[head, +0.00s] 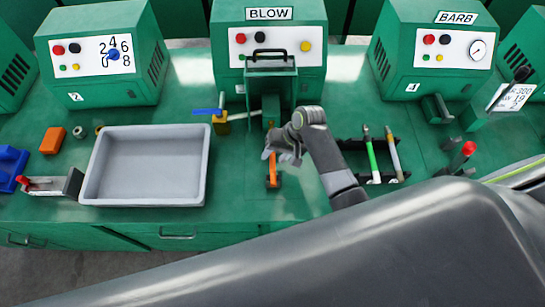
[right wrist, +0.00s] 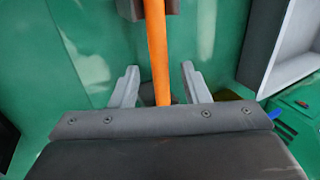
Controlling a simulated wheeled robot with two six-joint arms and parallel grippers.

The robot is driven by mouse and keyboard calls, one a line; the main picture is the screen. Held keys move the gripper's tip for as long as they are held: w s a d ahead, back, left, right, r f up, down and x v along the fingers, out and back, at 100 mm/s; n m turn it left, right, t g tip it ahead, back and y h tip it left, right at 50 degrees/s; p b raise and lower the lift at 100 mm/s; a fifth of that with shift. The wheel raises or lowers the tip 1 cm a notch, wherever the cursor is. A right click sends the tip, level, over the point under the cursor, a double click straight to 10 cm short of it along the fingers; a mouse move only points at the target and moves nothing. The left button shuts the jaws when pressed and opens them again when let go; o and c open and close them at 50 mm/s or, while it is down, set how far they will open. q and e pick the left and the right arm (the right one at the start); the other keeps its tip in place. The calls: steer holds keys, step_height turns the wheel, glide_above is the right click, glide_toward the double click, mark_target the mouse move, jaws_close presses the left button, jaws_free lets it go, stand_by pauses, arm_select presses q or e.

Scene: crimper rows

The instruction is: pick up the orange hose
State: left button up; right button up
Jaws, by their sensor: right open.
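The orange hose (head: 273,168) is at the front middle of the green bench, below the BLOW machine. One end is at a small dark holder (head: 273,184). In the right wrist view the hose (right wrist: 157,45) runs down from the top between my fingers, with the holder (right wrist: 171,6) at the top edge. My right gripper (head: 276,154) is over the hose and hides part of it in the head view. In the right wrist view its two grey fingers (right wrist: 159,72) are apart, one on each side of the hose, with gaps. My left gripper is not in view.
A grey tray (head: 146,199) lies left of the hose. A brass valve with a blue handle (head: 207,111) is behind. A dark rack (head: 353,144) with green and tan tools stands to the right. BLOW (head: 269,65) and BARB (head: 433,65) machines line the back.

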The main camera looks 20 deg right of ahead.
steer(key=shift+c, duration=0.4)
jaws_close()
